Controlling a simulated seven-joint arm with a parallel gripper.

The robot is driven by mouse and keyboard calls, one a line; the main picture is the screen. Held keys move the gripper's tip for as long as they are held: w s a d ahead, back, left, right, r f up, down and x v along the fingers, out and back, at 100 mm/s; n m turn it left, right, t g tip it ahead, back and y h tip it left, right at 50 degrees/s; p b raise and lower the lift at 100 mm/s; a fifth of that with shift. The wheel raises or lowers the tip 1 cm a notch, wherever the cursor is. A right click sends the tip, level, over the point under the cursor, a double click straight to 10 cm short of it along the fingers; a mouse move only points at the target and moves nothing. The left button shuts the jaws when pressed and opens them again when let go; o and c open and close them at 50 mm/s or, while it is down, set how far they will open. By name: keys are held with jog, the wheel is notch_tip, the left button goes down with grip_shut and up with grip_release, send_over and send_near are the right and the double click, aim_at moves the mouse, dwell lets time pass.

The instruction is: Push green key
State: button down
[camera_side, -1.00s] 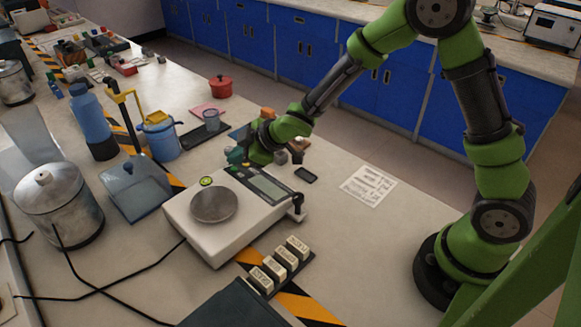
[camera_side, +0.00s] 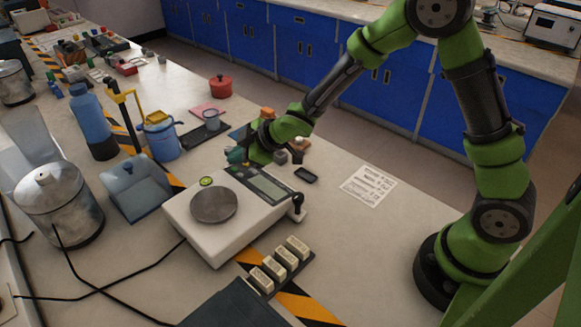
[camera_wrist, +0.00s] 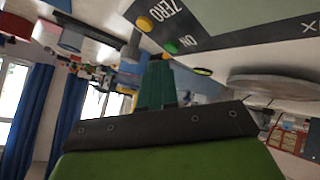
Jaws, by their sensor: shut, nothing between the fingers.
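The green key (camera_wrist: 170,47) is a small round button beside the letters "ON" on the dark panel of a white scale (camera_side: 205,236). A yellow key (camera_wrist: 144,23) by the word "ZERO" sits just up and left of it in the wrist view. My gripper (camera_wrist: 158,62) is shut and empty, its teal fingertips close below the green key in that view. I cannot tell whether they touch it. In the side view my gripper (camera_side: 236,156) is at the far end of the scale's panel, and the keys are hard to make out there.
A round metal pan (camera_side: 214,206) and a green-rimmed disc (camera_side: 206,181) are on the scale. A blue pot (camera_side: 162,138) and a blue tray (camera_side: 137,190) stand left of it. Small blocks (camera_side: 282,157) and a black device (camera_side: 306,175) lie near my gripper.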

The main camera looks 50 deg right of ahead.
jog(key=shift+f, duration=0.1)
jog(key=shift+a+f, duration=0.1)
jog(key=shift+f, duration=0.3)
jog(key=shift+f, duration=0.1)
dwell(0.6)
jog(key=shift+r, duration=0.6)
notch_tip(320, 180, up, 6)
jog(key=d, duration=0.1)
jog(key=shift+d, duration=0.2)
dwell(0.4)
